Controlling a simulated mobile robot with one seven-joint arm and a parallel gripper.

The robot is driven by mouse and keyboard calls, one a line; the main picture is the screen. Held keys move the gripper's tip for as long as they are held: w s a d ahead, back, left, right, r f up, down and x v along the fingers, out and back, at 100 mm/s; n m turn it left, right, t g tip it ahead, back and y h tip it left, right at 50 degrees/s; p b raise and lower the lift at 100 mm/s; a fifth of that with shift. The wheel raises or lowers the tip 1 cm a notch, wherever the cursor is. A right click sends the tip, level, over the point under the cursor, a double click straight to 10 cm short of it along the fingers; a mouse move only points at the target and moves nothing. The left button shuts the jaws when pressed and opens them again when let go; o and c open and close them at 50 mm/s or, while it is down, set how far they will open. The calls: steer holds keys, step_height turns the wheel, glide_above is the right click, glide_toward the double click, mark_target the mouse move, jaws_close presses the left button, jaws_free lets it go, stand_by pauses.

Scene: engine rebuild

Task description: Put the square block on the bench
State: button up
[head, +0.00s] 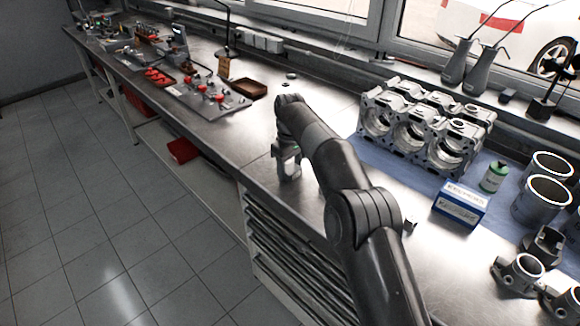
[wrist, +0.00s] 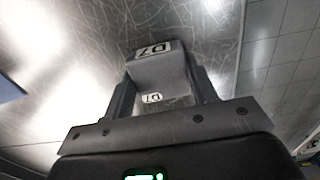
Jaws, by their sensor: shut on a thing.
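The square block is a grey block with white "D7" labels (wrist: 160,72). In the wrist view it sits between the two fingers of my gripper (wrist: 163,88), which is shut on it. In the head view my gripper (head: 287,168) points down over the front strip of the steel bench (head: 320,205), close to its edge. The block is hard to make out there. The scratched bench top (wrist: 75,60) fills the left and middle of the wrist view behind the block. I cannot tell whether the block touches the bench.
An engine block (head: 425,130) stands on a blue mat behind my arm, with a blue-white box (head: 460,205), a green bottle (head: 493,177) and cylinders (head: 541,198) to the right. A grey tray of red-knobbed parts (head: 205,98) lies left. The bench near my gripper is mostly clear.

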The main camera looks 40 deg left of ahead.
mark_target(290, 167)
steer(key=shift+f, duration=0.1)
steer(key=o, duration=1.1)
steer(key=shift+o, duration=0.2)
step_height(290, 167, up, 7)
steer(key=shift+f, duration=0.1)
steer(key=shift+r, duration=0.5)
